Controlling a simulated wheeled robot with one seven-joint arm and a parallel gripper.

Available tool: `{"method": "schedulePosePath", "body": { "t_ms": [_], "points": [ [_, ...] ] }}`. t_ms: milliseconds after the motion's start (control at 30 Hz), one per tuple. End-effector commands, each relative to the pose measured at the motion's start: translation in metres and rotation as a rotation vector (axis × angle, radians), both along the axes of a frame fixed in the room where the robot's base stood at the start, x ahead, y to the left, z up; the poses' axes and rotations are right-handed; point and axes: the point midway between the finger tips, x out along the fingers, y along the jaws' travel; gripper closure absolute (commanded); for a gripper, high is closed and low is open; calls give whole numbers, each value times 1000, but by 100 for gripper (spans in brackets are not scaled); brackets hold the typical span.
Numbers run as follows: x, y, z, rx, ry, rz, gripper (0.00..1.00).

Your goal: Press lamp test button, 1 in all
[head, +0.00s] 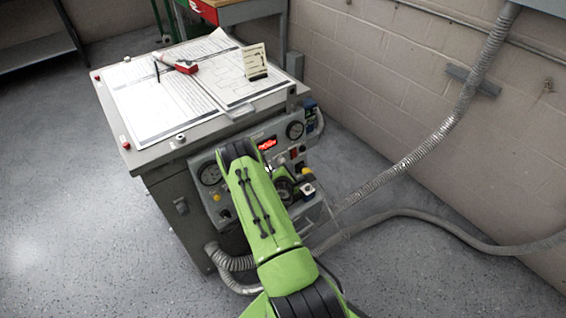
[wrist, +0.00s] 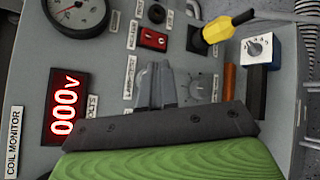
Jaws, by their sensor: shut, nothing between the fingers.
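The control panel (wrist: 105,95) of the grey cabinet fills the wrist view; it also shows in the head view (head: 208,200). A small label (wrist: 129,76) on it seems to read lamp test. The lamp test button is not distinguishable; my fingers may cover it. My gripper (wrist: 157,80) is shut and empty, its grey fingertips over the panel just right of that label. I cannot tell whether they touch the panel. In the head view my green arm hides most of the gripper.
Near the fingers are a red display (wrist: 68,108) reading 000, a red switch (wrist: 153,39), a rotary dial (wrist: 203,88), a yellow-handled lever (wrist: 228,27) and a white-and-blue knob box (wrist: 258,49). A gauge (wrist: 76,14) is above the display. Papers (head: 165,95) lie on the cabinet top.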

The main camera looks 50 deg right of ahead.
Motion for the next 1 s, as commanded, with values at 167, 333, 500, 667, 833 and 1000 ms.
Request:
{"method": "schedulePosePath", "body": {
  "t_ms": [167, 333, 500, 667, 833, 1000],
  "points": [
    [0, 0, 0, 0, 0, 0, 100],
    [1, 0, 0, 0, 0, 0, 100],
    [8, -1, -1, -1, -1, 1, 100],
    [8, -2, -1, 0, 0, 0, 100],
    [8, -2, -1, 0, 0, 0, 100],
    [10, -2, -1, -1, 1, 0, 100]
  ]
}}
